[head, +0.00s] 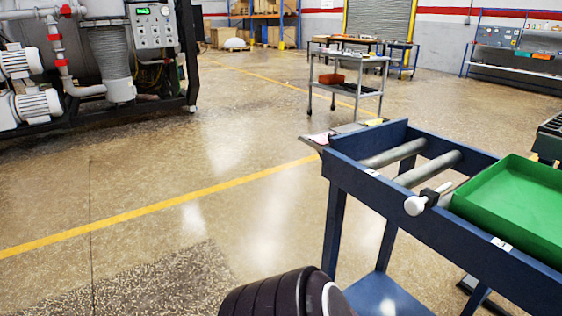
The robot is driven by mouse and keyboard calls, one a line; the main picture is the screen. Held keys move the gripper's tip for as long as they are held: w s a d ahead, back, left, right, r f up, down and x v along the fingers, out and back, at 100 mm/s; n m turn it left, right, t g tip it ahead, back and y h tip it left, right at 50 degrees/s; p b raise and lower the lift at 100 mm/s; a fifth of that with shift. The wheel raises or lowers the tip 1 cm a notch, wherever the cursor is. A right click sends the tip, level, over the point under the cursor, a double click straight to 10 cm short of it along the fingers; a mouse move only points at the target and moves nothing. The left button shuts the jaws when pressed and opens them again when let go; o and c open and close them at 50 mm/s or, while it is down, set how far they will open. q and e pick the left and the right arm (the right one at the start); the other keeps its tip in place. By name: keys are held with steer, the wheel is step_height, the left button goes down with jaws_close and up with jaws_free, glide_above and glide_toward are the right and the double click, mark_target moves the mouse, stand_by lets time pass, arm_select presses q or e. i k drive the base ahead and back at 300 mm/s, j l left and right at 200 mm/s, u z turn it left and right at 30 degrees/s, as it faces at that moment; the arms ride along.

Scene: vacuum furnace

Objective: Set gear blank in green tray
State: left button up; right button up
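The green tray (518,206) is at the right edge of the head view, cut off by the frame. It sits on a blue roller table, and the part of its floor that shows is empty. I cannot make out a gear blank in this view. Neither of my grippers shows.
The blue roller table (440,228) has grey rollers (393,154) and a white knob with a dark collar (416,205) on its near rail. Furnace machinery (110,50) is at upper left. Open floor (200,150) lies between.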

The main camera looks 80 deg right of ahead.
mark_target(540, 229)
steer(key=z, duration=1.75)
